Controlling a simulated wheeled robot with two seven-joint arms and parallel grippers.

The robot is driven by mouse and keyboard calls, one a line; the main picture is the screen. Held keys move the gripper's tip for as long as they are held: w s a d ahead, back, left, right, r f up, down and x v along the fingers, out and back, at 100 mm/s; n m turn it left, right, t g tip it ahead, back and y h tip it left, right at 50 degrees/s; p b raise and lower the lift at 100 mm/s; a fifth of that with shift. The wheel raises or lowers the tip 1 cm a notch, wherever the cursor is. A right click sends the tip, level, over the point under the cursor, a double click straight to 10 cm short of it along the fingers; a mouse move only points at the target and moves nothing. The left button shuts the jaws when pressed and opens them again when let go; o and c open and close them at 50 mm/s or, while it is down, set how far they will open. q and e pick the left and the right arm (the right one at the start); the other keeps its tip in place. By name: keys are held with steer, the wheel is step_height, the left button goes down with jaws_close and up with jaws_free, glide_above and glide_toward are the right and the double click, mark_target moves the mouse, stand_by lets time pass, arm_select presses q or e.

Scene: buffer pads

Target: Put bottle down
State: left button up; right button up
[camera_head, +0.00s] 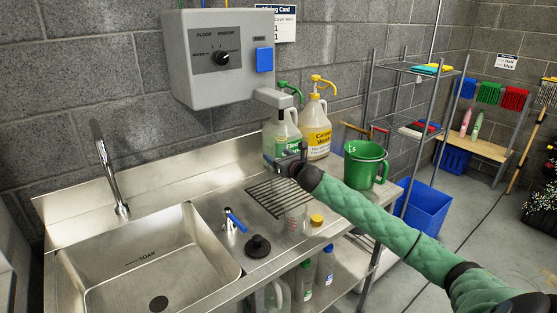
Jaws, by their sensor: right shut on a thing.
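A pale jug-shaped bottle (283,128) with a green pump top and a green label stands upright at the back of the steel counter, below the dispenser spout. My right gripper (284,161) is at the front of this bottle, shut on it; the fingers partly cover its lower part. The contact between the bottle's base and the counter is hidden. A wire rack (268,200) lies on the counter just in front. My left gripper is not in view.
A yellow-pump jug (318,125) stands right behind, and a green pitcher (365,165) to the right. A clear container (297,220), a blue-handled tool (234,220) and a black stopper (258,247) are near the rack. The sink (140,255) is at left.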

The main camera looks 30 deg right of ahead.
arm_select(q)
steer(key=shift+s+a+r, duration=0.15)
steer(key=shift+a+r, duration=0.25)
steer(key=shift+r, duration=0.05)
arm_select(e)
steer(key=shift+f, duration=1)
steer(key=o, duration=1.1)
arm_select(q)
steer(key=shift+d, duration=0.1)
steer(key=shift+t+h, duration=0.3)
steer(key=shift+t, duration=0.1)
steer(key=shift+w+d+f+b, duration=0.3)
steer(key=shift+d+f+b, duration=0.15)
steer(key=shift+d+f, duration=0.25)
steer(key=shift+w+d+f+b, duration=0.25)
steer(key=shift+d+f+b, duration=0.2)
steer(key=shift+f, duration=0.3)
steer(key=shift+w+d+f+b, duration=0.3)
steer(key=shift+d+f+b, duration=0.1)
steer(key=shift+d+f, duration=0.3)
arm_select(e)
steer(key=shift+s+d, duration=0.1)
steer(key=shift+s, duration=5.9)
